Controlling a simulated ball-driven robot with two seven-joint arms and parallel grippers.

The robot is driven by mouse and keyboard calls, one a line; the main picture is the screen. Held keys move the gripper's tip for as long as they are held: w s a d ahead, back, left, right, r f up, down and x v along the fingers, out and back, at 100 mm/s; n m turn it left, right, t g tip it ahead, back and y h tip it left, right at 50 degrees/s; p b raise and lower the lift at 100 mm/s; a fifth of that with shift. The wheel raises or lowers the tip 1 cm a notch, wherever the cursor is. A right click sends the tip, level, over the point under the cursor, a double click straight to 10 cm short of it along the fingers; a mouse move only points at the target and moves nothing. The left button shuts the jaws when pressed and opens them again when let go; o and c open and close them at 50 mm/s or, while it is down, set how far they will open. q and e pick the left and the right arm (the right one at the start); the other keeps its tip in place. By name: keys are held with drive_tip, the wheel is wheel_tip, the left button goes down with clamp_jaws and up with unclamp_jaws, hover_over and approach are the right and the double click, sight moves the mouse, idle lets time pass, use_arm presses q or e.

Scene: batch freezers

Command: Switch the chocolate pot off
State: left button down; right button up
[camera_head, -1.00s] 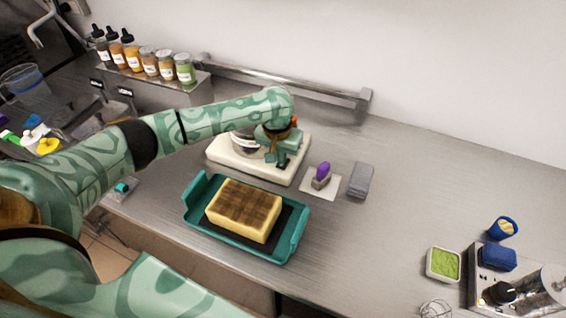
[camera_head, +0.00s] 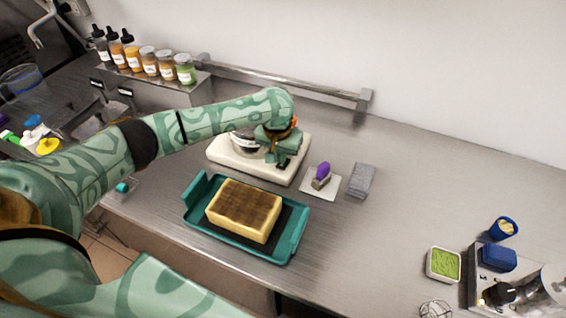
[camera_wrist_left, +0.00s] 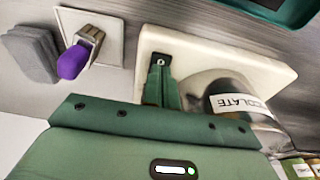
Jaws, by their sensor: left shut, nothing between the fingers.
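The chocolate pot (camera_head: 243,142) sits in a cream base (camera_head: 228,160) towards the back of the counter, partly hidden by my left arm. In the left wrist view the pot (camera_wrist_left: 228,90) shows a dark, shiny side and a label reading "OLATE", and the base (camera_wrist_left: 215,50) runs behind my fingers. My left gripper (camera_head: 283,162) is shut and empty over the right part of the base, beside the pot. Its fingers (camera_wrist_left: 161,85) point at the base; I cannot tell whether they touch it. No switch is clearly visible. My right gripper is out of view.
A teal tray (camera_head: 192,200) with a browned cake block (camera_head: 243,210) stands in front. A purple-handled tool (camera_head: 322,175) on a white plate and a grey pad stack (camera_head: 361,180) lie to the right. Bottles and jars (camera_head: 150,62) line the back shelf. The right middle counter is clear.

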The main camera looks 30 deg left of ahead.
sight(281, 166)
use_arm(q)
drive_tip(key=shift+f, duration=0.9)
idle(0.8)
wheel_tip(281, 166, up, 2)
drive_tip(key=shift+p, duration=1.05)
wheel_tip(281, 166, up, 5)
drive_tip(key=p, duration=0.7)
drive_tip(key=shift+p, duration=0.3)
drive_tip(key=shift+s, duration=0.1)
